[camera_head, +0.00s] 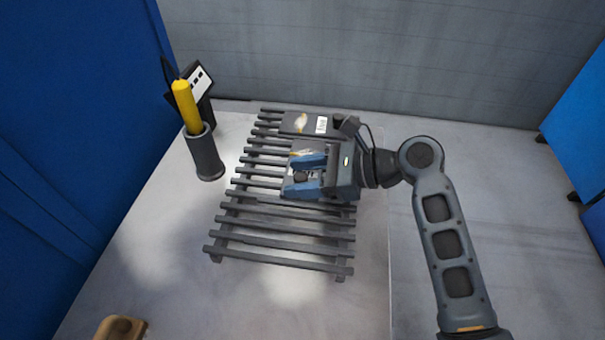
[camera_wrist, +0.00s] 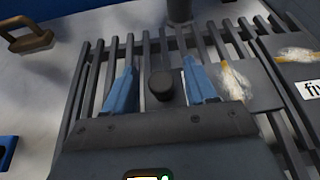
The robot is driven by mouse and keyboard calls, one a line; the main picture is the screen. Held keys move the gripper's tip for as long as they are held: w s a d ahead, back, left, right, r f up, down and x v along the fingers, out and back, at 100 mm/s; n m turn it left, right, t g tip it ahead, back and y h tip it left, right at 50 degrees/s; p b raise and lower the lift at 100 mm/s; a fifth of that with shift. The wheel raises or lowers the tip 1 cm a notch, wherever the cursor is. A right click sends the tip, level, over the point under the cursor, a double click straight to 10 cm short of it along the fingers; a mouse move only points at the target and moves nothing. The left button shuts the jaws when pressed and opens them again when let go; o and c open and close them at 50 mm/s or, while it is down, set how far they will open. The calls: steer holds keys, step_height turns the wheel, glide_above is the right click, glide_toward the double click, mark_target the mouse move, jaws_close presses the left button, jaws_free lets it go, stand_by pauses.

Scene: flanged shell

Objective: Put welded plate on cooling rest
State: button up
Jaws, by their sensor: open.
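The cooling rest is a dark slatted rack (camera_head: 279,243) on the grey table; its slats also show in the wrist view (camera_wrist: 95,75). A grey plate with a pale yellowish weld patch (camera_wrist: 236,82) lies on the slats, partly hidden under my gripper in the head view. My gripper (camera_head: 299,176) is open, with its blue fingers low over the rest. Between the fingers in the wrist view is a dark round knob (camera_wrist: 161,85), apparently not gripped.
A second plate with a white label (camera_head: 320,124) lies at the rest's far end. A dark cylindrical holder (camera_head: 205,153) with a yellow-handled tool (camera_head: 186,105) stands left of the rest. A brown wooden object (camera_head: 121,328) lies at the front left. The near slats are bare.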

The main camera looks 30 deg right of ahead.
steer(key=v, duration=1.2)
steer(key=shift+r, duration=0.15)
